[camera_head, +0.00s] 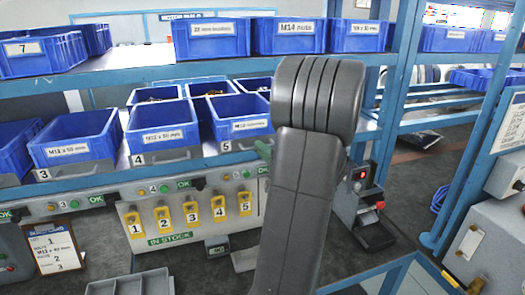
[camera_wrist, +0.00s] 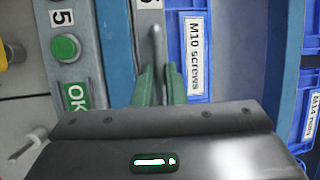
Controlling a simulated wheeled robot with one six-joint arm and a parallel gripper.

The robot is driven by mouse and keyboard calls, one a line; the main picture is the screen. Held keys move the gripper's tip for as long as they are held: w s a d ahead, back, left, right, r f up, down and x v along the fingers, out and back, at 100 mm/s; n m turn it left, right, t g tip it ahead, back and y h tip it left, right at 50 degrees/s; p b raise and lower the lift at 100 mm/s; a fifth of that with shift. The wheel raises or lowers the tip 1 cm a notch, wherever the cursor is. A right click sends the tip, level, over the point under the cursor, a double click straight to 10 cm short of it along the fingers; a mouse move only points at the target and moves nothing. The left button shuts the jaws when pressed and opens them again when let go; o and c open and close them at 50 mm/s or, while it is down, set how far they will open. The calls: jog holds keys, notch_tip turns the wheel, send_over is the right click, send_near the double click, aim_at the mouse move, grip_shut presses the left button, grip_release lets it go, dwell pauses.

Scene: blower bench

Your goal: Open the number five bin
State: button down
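The number five bin (camera_head: 241,117) is a blue bin with an "M10 screws" label on a grey front marked 5, on the middle shelf. In the wrist view its label (camera_wrist: 195,55) appears turned sideways. Its grey bar handle (camera_wrist: 157,42) runs between the two green fingers of my gripper (camera_wrist: 160,78). The fingers are close together, with the handle filling the narrow gap, so they look shut on it. In the head view my arm hides most of the gripper; only a bit of green finger (camera_head: 263,150) shows beside the bin's right side.
The number four bin (camera_head: 162,131) and number three bin (camera_head: 76,143) stand to the left. Below is a panel of buttons, with a green button (camera_wrist: 65,48) and OK sign near my gripper. Yellow numbered tags (camera_head: 191,211) hang lower. A blue post (camera_head: 397,90) stands at right.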

jog(key=shift+s, duration=0.15)
jog(key=s+d+b, duration=0.2)
jog(key=s+b, duration=0.1)
jog(key=s, duration=0.5)
jog(key=s+d+b, duration=0.3)
jog(key=s+b, duration=0.1)
jog(key=s, duration=0.4)
jog(key=shift+b, duration=0.3)
jog(key=shift+w+d, duration=0.1)
jog(key=c, duration=1.5)
grip_release()
jog(key=b+v, duration=0.2)
jog(key=v, duration=1.2)
jog(key=shift+w, duration=0.15)
